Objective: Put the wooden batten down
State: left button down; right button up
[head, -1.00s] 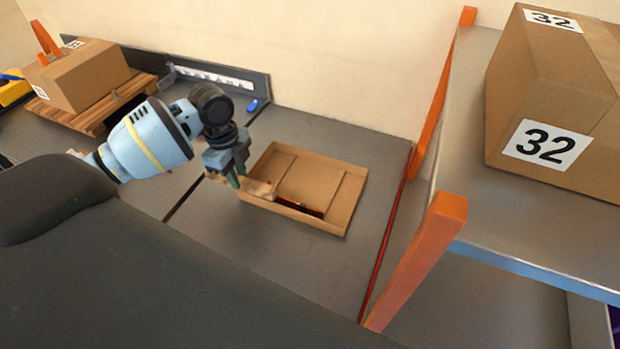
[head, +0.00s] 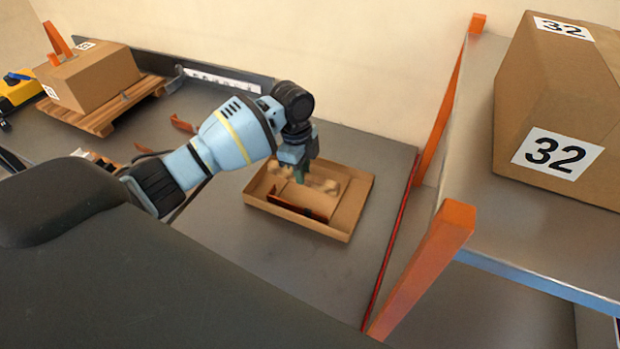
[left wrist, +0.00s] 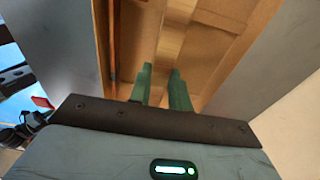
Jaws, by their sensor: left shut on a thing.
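The wooden batten (head: 327,185) is a pale strip in the head view, over the inside of a shallow cardboard tray (head: 345,234). My left gripper (head: 301,177) points down over the tray and is shut on the batten. In the left wrist view the batten (left wrist: 174,40) runs between the green fingertips of my left gripper (left wrist: 160,72). I cannot tell whether the batten touches the tray floor. My fingers hide part of it. My right gripper is not in view.
A dark and orange-brown strip (head: 296,207) lies in the tray near its front wall. The grey bench (head: 265,258) is clear in front of the tray. An orange post (head: 425,262) and a shelf with a box marked 32 (head: 545,105) stand at right. Another box (head: 92,77) sits on a pallet at left.

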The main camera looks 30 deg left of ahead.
pick_arm(q)
jog(key=shift+w+d, duration=0.35)
jog(key=shift+d, duration=0.05)
jog(key=shift+w+d+f, duration=0.15)
jog(key=shift+f, duration=0.75)
jog(key=shift+w+d+f, duration=0.1)
jog(key=shift+f, duration=0.8)
jog(key=shift+f, duration=0.1)
jog(key=c, duration=1.3)
grip_release()
jog(key=r, duration=0.8)
jog(key=a+r, duration=0.1)
jog(key=r, duration=0.3)
jog(key=shift+r+p, duration=0.1)
jog(key=shift+p, duration=0.25)
